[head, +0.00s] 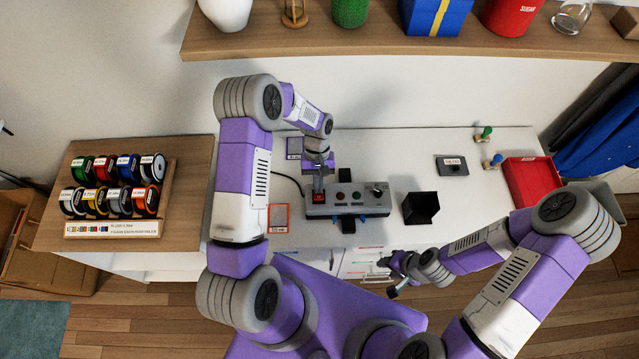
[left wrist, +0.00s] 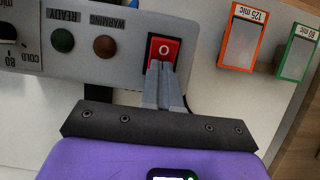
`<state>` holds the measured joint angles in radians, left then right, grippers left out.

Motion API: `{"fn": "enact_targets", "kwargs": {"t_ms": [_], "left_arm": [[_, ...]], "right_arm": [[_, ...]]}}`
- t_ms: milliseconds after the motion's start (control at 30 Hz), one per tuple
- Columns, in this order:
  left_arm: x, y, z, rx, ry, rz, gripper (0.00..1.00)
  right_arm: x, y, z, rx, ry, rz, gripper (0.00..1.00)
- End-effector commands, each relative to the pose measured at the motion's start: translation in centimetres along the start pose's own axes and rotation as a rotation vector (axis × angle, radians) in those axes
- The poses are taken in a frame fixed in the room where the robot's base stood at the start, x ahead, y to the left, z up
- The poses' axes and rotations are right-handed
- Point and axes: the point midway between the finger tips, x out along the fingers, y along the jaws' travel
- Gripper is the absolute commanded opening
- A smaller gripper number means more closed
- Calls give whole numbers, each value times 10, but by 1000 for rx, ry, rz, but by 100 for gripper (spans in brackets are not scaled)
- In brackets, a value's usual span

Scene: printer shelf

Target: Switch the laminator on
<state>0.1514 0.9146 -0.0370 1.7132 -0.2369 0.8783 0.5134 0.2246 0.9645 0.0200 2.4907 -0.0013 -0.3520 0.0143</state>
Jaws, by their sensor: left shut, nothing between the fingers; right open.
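The laminator (head: 347,211) is a grey box with a dark base on the white counter. Its red rocker switch (left wrist: 164,50), marked with an O, is at its left end in the head view. In the left wrist view the green READY lamp (left wrist: 63,41) and the brown WARMING lamp (left wrist: 104,46) look unlit. A dial (left wrist: 8,32) is partly cut off. My left gripper (head: 318,189) points down at the switch. Its shut fingertips (left wrist: 161,66) overlap the switch's lower edge; I cannot tell whether they touch. My right gripper (head: 388,278) is open and empty at the counter's front.
An orange-edged pouch pack (head: 278,218) lies left of the laminator, a black box (head: 420,208) right of it. A small grey device (head: 452,166), stamps (head: 492,160) and a red tray (head: 531,181) are further right. A spool rack (head: 113,198) is left. A shelf (head: 400,43) overhangs behind.

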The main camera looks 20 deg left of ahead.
Motion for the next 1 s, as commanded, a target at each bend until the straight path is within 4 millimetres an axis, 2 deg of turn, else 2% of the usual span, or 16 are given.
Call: {"fn": "enact_targets", "kwargs": {"t_ms": [33, 267, 567, 667, 1000], "left_arm": [[11, 0, 8, -2, -24, -6, 0], [10, 0, 18, -3, -29, -6, 0], [9, 1, 20, -1, -34, -6, 0], [1, 1, 18, -1, -30, -6, 0], [-58, 1, 7, -4, -2, 2, 0]], "right_arm": [[-1, 0, 0, 0, 0, 0, 43], [-4, -1, 0, 0, 0, 0, 43], [-4, -1, 0, 0, 0, 0, 43], [-3, -1, 0, 0, 0, 0, 43], [-1, 0, 0, 0, 0, 0, 43]]}}
